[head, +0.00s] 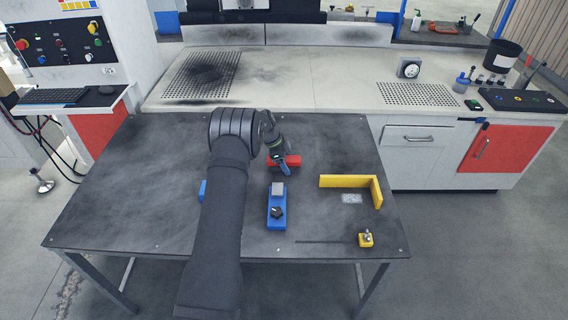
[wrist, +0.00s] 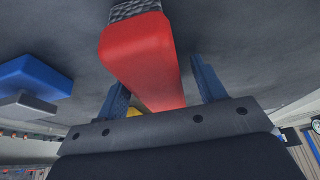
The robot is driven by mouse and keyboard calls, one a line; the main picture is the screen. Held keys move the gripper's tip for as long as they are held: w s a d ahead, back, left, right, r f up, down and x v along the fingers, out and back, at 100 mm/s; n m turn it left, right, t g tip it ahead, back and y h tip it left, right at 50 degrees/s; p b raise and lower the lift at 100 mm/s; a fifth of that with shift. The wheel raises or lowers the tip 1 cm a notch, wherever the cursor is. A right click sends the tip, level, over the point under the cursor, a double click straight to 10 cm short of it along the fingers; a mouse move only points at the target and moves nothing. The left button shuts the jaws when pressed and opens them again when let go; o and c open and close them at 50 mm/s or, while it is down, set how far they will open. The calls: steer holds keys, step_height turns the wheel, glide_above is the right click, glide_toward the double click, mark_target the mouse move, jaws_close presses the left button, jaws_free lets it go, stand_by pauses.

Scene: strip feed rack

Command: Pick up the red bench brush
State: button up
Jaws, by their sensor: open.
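The red bench brush (head: 293,160) lies on the dark table, partly hidden by my gripper (head: 283,167) in the head view. In the wrist view the red brush body (wrist: 138,55) runs between the two blue fingers of my gripper (wrist: 162,85), with a dark textured part at its far end. The fingers stand apart, one on each side of the brush, and the gripper is open. I cannot tell whether either finger touches the brush.
A blue fixture (head: 276,215) with a grey block and black knob stands in front of the brush. A yellow angled fence (head: 345,181) and a small yellow block (head: 366,241) are to the right. A blue piece (head: 203,190) is half hidden behind my arm. The table's left side is clear.

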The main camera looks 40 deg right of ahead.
mark_target(290, 158)
steer(key=c, duration=1.1)
step_height(290, 158, up, 5)
steer(key=shift+s, duration=0.15)
steer(key=s+r, duration=0.2)
steer(key=s, duration=0.1)
steer(key=s+r, duration=0.2)
steer(key=s, duration=0.2)
steer(key=s+d+r, duration=0.1)
steer(key=s+r, duration=0.1)
steer(key=s, duration=0.2)
steer(key=shift+s+d+r, duration=0.1)
steer(key=shift+s+r, duration=0.05)
steer(key=shift+s, duration=0.05)
